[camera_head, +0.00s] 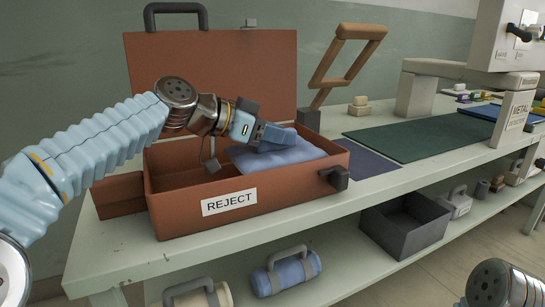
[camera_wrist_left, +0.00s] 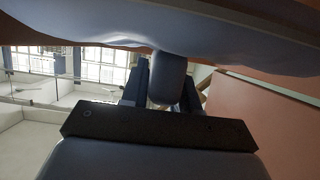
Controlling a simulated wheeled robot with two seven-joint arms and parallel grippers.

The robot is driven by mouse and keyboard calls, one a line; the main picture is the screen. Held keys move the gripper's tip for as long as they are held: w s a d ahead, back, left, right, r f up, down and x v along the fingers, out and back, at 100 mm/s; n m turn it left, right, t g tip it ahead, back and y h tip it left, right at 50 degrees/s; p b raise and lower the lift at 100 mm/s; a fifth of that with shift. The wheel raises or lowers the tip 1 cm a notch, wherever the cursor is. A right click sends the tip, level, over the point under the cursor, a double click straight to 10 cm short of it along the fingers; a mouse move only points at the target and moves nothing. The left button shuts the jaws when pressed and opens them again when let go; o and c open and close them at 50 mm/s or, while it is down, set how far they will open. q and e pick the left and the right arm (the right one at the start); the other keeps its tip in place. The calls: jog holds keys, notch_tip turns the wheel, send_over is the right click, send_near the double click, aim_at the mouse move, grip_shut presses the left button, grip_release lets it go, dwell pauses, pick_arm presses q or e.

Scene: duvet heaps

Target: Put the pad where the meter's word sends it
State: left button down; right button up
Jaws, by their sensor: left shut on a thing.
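The pad (camera_head: 300,151) is soft and pale blue. It sits inside the open rust-red case (camera_head: 165,213), whose front label reads REJECT. My left gripper (camera_head: 272,136) reaches over the case from the left and is shut on the top of the pad. In the left wrist view the pad (camera_wrist_left: 90,22) fills the top, and a blue piece of it stands between the fingers (camera_wrist_left: 165,88). The meter's word cannot be made out. A white machine (camera_head: 521,85) at the right has a label starting METAL. My right gripper is out of view.
The raised case lid (camera_head: 215,75) stands behind the case. A dark green mat (camera_head: 415,137) lies right of it, with a purple mat (camera_head: 366,163) beside it. A wooden frame arm (camera_head: 345,60) stands behind. A grey bin (camera_head: 405,222) and handled rolls (camera_head: 290,270) are on the shelf below.

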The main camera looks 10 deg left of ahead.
aim_at(240, 153)
pick_arm(q)
jog(key=shift+a+f+b, duration=0.2)
jog(key=shift+f, duration=0.8)
jog(key=shift+a+f+b, duration=0.2)
jog(key=shift+f, duration=0.8)
jog(key=shift+f, duration=0.2)
jog(key=c, duration=0.8)
grip_release()
jog(key=shift+r, duration=0.1)
jog(key=shift+c, duration=0.2)
jog(key=shift+r, duration=0.1)
jog(key=v, duration=0.7)
jog(key=shift+s+a+r+b, duration=0.1)
jog(key=shift+a+b, duration=0.1)
jog(key=shift+b, duration=0.15)
